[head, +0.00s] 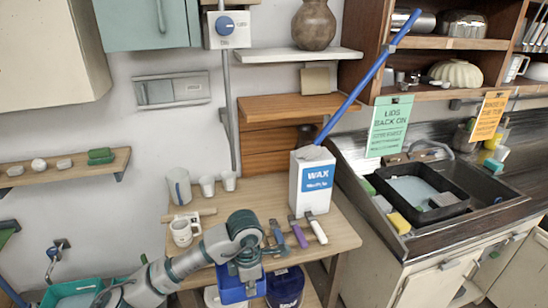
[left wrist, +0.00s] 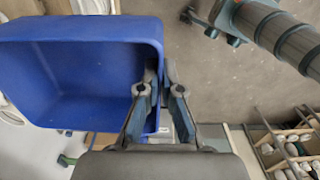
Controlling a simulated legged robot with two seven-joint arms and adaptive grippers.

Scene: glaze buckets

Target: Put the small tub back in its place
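A small blue tub (head: 232,287) is at the front of the wooden table, at the bottom of the head view. My left gripper (head: 247,268) is above and against its right side. In the left wrist view the blue tub (left wrist: 85,65) is large, open and empty inside as far as I see. The fingers of my left gripper (left wrist: 157,88) are close together at its rim, with the tub wall between them. A jointed part at the top right of the left wrist view may be my right arm; its finger state is unclear.
A dark blue bucket (head: 285,288) and a white tub stand low beside the blue tub. The table (head: 255,195) holds cups, a mug (head: 182,232), a wax box (head: 312,180) and several scrapers. A sink (head: 415,190) is at the right.

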